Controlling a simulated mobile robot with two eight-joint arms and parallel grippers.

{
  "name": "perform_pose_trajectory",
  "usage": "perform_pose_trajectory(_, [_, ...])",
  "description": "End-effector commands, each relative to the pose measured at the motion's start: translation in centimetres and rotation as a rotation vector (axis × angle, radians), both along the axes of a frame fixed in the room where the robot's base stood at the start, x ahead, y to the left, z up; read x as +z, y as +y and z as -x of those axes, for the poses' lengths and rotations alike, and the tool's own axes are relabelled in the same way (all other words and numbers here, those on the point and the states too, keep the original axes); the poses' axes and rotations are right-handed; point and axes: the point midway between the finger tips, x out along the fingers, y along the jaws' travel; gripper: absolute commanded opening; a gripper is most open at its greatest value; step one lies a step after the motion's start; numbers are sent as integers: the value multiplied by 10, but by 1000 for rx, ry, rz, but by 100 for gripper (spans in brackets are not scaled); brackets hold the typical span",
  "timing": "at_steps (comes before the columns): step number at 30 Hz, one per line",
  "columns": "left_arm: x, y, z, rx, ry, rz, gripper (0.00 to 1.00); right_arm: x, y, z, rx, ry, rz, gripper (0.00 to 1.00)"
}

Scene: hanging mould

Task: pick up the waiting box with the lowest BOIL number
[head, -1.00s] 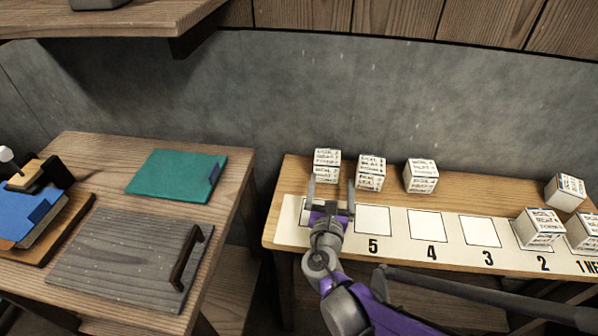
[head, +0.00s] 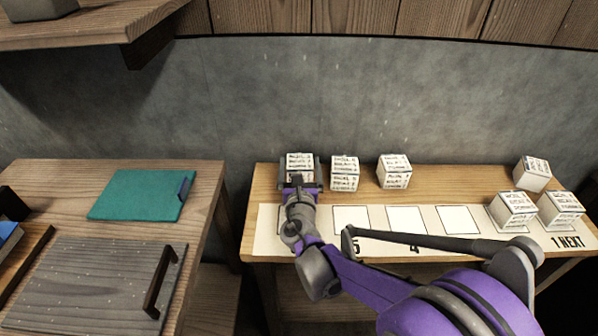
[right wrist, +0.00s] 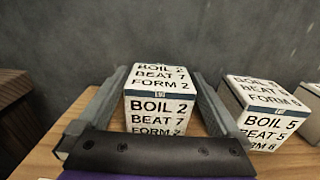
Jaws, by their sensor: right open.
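My right gripper (head: 299,174) is open around the leftmost white box (head: 299,160) at the back of the right table. In the right wrist view that box (right wrist: 160,98) reads BOIL 2, BEAT 7, FORM 2, and it stands between the two open fingers (right wrist: 158,112). The box to its right (head: 344,174) reads BOIL 5, BEAT 5, FORM 6 in the right wrist view (right wrist: 262,112). A third box (head: 394,171) stands further right; its print is too small to read. My left gripper is not in view.
A paper strip (head: 377,219) with numbered squares lies along the table's front. Two boxes (head: 512,210) (head: 561,209) stand on its right end, and a turned box (head: 532,173) stands behind them. The left table holds a teal folder (head: 140,195) and a grey board (head: 85,285).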

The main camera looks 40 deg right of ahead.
Motion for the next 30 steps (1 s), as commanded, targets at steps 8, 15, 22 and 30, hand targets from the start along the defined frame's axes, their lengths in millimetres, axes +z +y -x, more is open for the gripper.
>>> perform_pose_trajectory(8, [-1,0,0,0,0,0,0,1,-7,-8,0,0,0,100])
perform_pose_trajectory(15, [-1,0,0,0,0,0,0,1,-7,-8,0,-1,-1,62])
perform_pose_trajectory(22, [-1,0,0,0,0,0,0,1,-6,-8,0,-1,-1,21])
perform_pose_trajectory(30, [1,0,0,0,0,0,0,4,-6,-8,0,-1,-1,21])
